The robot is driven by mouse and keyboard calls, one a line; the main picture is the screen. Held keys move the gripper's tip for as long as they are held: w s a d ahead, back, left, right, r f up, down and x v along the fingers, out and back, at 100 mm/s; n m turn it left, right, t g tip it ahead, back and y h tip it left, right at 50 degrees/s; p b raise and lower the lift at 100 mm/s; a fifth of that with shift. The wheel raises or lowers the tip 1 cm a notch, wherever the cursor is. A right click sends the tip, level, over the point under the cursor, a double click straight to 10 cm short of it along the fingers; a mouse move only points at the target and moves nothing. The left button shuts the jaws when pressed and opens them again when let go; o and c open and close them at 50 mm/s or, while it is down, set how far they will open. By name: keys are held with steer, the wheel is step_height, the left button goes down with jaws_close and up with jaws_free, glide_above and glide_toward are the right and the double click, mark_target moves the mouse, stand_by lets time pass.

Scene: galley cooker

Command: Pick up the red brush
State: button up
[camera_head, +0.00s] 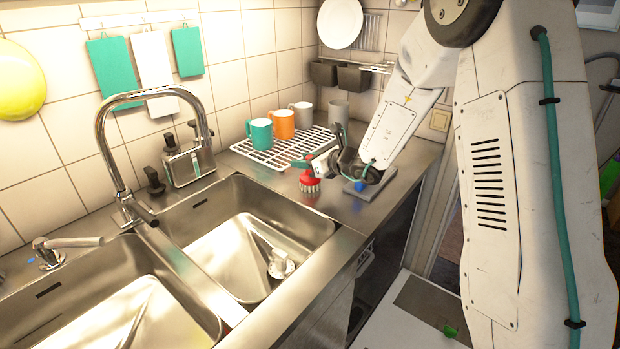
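The red brush (309,180) is on the steel counter (330,208), just right of the right-hand sink, with its pale bristles facing down. My gripper (312,166) comes in from the right, low over the counter, with its tip right at the top of the brush. The tip partly covers the brush. The fingers are too small and overlapped to show whether they are open or shut, or whether they touch the brush.
A wire rack (283,150) with several mugs stands behind the brush. A grey flat block (380,186) lies under my wrist. The double sink (270,222) with a tall tap (104,140) is on the left. The counter's front edge is close.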

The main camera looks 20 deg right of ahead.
jaws_close()
steer(key=shift+r, duration=0.4)
steer(key=r, duration=0.3)
steer(key=shift+s, duration=0.25)
steer(key=s+r, duration=0.1)
steer(key=s, duration=1.4)
steer(key=shift+s, duration=0.3)
